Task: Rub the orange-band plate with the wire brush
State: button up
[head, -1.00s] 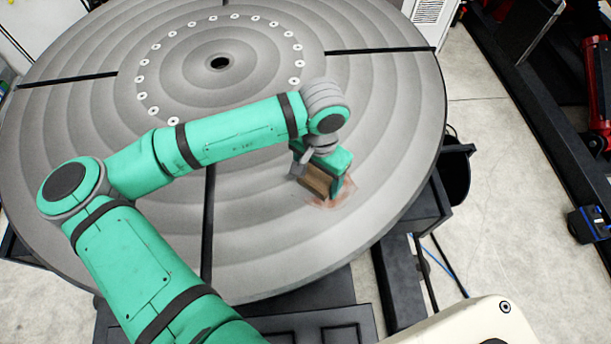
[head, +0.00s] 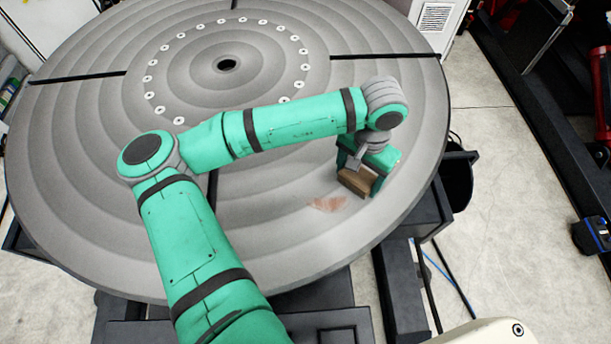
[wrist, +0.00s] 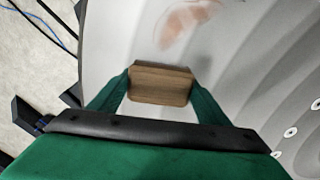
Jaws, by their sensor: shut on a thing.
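My gripper (head: 362,180) is shut on the wooden block of the brush (head: 353,182). The brush also shows between the two green fingers in the wrist view (wrist: 160,83). Its bristles are hidden below the block. The brush is over the outer part of a large round grey plate (head: 270,250), low to its surface; I cannot tell whether it touches. A reddish-brown patch (head: 326,204) lies on the plate to the left of the brush, and in the wrist view the patch (wrist: 188,22) is just beyond it. I see no orange band on the plate.
The plate has a centre hole (head: 227,65), a ring of pale bolt holes and dark radial slots. A black bin (head: 457,180) stands beyond its right edge. Dark machine frames and a blue-black device (head: 592,233) are at far right. Pale floor lies between.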

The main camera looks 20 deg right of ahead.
jog(key=shift+s+d, duration=0.1)
jog(key=shift+d, duration=0.35)
notch_tip(320, 180, up, 4)
jog(key=shift+r, duration=0.1)
jog(key=shift+a+r, duration=0.1)
jog(key=shift+r, duration=2)
jog(key=shift+a, duration=0.1)
